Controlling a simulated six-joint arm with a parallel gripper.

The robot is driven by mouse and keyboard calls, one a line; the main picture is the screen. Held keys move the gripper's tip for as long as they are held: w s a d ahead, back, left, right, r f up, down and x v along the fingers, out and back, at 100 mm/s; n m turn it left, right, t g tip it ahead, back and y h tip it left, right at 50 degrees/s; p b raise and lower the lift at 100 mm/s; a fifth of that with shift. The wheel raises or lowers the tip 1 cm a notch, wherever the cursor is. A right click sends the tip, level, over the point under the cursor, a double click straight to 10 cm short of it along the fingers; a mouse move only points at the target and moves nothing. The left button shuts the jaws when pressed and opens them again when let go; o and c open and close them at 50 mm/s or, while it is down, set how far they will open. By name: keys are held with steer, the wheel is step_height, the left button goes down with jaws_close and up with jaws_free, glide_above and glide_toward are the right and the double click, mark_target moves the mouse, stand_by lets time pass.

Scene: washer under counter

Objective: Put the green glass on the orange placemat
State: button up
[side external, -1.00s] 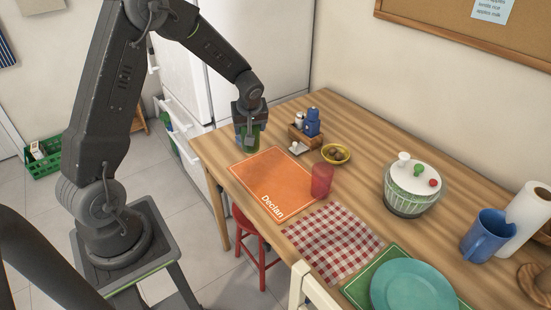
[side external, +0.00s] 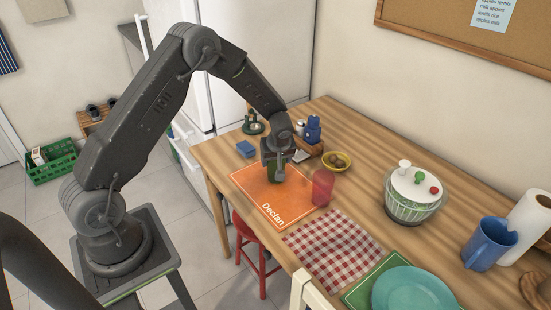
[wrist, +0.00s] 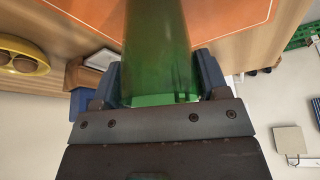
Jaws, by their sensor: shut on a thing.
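The orange placemat (side external: 252,184), marked "Declan", lies near the table's left end; part of it also shows in the wrist view (wrist: 225,14). My gripper (side external: 276,168) is shut on the green glass (wrist: 158,50), with a finger on each side of it. In the side view the glass (side external: 277,173) is mostly hidden by the gripper and appears over the mat's far right part. I cannot tell whether its base touches the mat.
A red glass (side external: 322,187) stands close to the right of the gripper, by the mat's edge. Behind are a yellow bowl (side external: 337,162), a blue bottle (side external: 313,130) and a blue sponge-like block (side external: 246,149). A checkered cloth (side external: 332,246) lies in front.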

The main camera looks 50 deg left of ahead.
steer(key=shift+f, duration=0.1)
steer(key=o, duration=1)
steer(key=s+d+r+m+t, duration=0.1)
steer(key=s+d+r+m, duration=0.2)
steer(key=r, duration=0.5)
steer(key=s+d+r+m+h, duration=0.1)
steer(key=s+d+r, duration=0.35)
steer(key=r, duration=0.35)
steer(key=s+d+r+m+t, duration=0.1)
steer(key=s+d+r, duration=0.25)
steer(key=r, duration=0.45)
steer(key=s+d+r+m+h, duration=0.1)
steer(key=s+m, duration=0.2)
steer(key=s, duration=0.2)
steer(key=s+d+r+m+t+h, duration=0.1)
steer(key=s+d+r+m, duration=0.1)
steer(key=s, duration=0.4)
steer(key=s+d+r+m+t+h, duration=0.1)
steer(key=s+d+m, duration=0.1)
steer(key=s, duration=0.3)
steer(key=shift+s+d+r+m, duration=0.25)
steer(key=shift+r+m, duration=0.1)
steer(key=shift+m, duration=0.45)
